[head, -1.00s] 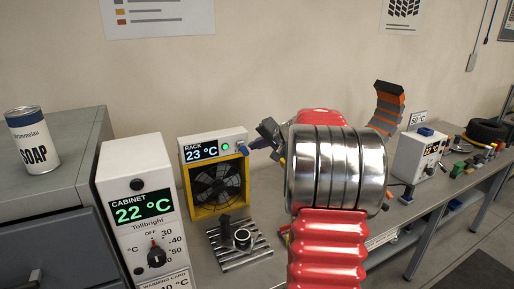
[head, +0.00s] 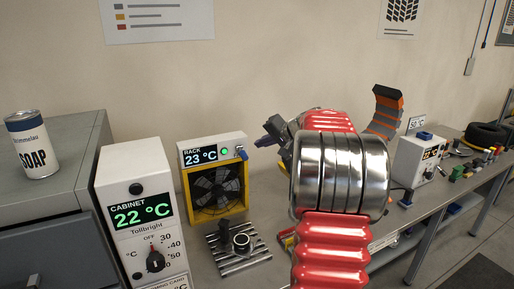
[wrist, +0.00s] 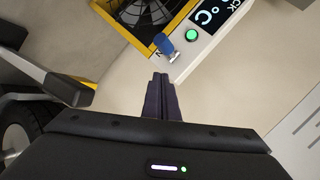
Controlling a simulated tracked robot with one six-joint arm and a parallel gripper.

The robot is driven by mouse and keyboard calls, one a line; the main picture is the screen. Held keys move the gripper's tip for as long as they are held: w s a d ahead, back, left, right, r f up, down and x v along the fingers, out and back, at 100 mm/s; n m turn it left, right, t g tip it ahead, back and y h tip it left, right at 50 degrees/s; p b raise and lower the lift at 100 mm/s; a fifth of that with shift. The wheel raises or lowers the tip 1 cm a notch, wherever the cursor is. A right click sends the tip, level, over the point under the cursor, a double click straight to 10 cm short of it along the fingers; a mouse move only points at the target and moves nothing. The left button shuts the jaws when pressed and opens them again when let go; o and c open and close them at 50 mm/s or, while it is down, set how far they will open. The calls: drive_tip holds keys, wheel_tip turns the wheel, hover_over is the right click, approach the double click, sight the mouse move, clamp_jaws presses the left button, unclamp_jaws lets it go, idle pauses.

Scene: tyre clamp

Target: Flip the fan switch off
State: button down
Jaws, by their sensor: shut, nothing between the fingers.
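The fan (head: 217,188) stands on the bench in a yellow frame, with a white box above it reading RACK 23 °C. The box carries a lit green lamp (head: 225,152) and the fan switch (head: 242,154), a small blue-tipped lever at its right end. In the wrist view the blue lever (wrist: 164,43) stands beside the green lamp, with a partly hidden label by its base. My gripper (head: 268,151) is shut and empty, just right of the switch with a small gap. Its dark fingertips (wrist: 160,78) point towards the lever.
A white cabinet controller (head: 135,190) with a dial stands left of the fan. A slotted metal plate with a dark clamp (head: 240,258) lies in front of the fan. A soap can (head: 33,150) stands on the grey cabinet. My red and steel arm hides part of the bench.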

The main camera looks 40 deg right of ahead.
drive_tip(key=s+f, duration=0.1)
drive_tip(key=s, duration=0.9)
drive_tip(key=shift+s+f, duration=0.15)
drive_tip(key=shift+f, duration=0.05)
idle(0.5)
